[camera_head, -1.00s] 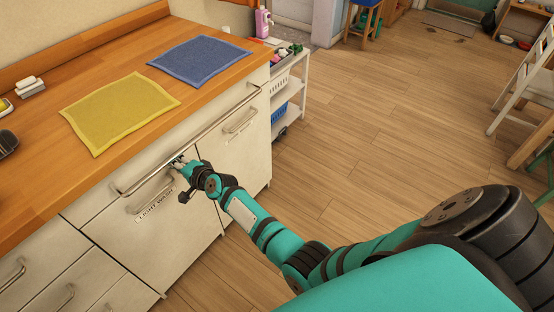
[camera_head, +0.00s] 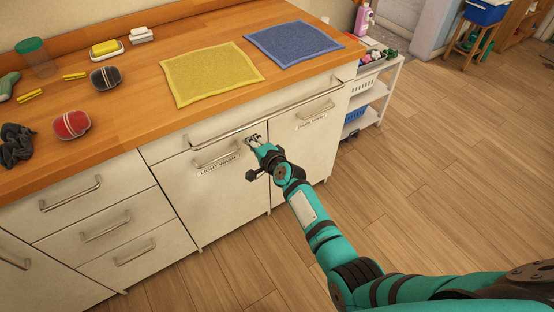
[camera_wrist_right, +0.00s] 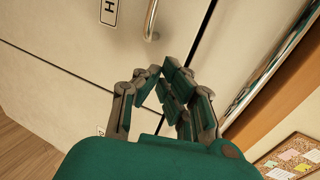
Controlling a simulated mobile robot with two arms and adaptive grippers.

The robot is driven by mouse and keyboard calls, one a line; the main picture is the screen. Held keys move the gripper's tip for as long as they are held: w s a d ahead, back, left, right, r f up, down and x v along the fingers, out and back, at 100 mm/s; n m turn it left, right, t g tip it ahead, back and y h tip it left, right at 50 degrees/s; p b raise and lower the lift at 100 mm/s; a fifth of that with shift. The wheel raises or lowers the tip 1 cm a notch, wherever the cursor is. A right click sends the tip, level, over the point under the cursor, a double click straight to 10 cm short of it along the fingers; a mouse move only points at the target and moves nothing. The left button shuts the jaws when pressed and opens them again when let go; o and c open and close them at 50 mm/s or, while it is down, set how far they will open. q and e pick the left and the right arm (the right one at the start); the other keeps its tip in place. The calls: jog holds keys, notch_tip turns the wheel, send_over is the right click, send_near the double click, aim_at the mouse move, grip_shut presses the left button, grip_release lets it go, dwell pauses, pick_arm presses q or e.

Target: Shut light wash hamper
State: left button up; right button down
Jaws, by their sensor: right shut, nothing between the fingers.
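The light wash hamper (camera_head: 206,200) is a cream cabinet front with a metal handle (camera_head: 216,158) and a "LIGHT WASH" label, under the wooden counter. Its front looks flush with the fronts beside it. My right gripper (camera_head: 252,139) is at the upper right part of this front, right of the handle and below the long rail. In the right wrist view, the gripper (camera_wrist_right: 163,72) has its fingers together with nothing between them, close to the cream panel; I cannot tell whether it touches. My left gripper is not in view.
The dark wash front (camera_head: 304,150) is to the right. A long metal rail (camera_head: 270,107) runs along the counter's edge. A yellow cloth (camera_head: 212,73) and a blue cloth (camera_head: 293,43) lie on the counter. A white cart (camera_head: 372,95) stands beyond. Floor at right is clear.

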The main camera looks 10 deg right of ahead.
jog(key=p+v, duration=0.2)
jog(key=v, duration=0.8)
jog(key=s+d+f+n+g+h, duration=0.1)
jog(key=s+f+n+g, duration=0.25)
jog(key=s+f, duration=0.75)
jog(key=s+d+f+n+g+h, duration=0.1)
jog(key=s+d+f+n+g, duration=0.2)
jog(key=s+f, duration=0.8)
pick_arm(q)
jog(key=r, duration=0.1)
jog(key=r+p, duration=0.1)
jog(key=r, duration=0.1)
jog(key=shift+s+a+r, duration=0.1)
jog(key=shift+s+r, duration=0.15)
pick_arm(e)
jog(key=s+d+f+n+g+h, duration=0.1)
jog(key=s+d+f+n+g, duration=0.1)
jog(key=s+f, duration=0.4)
jog(key=s+d+f+n+g, duration=0.2)
jog(key=s+f+n, duration=0.3)
jog(key=s, duration=0.8)
jog(key=s+d+f+n+g+h, duration=0.1)
jog(key=s+d+f+n+g, duration=0.1)
jog(key=s+f, duration=0.5)
jog(key=s+d+n, duration=0.1)
jog(key=s, duration=0.2)
jog(key=shift+s+d+f+h, duration=0.2)
jog(key=shift+s+d+h, duration=0.1)
jog(key=shift+d, duration=0.05)
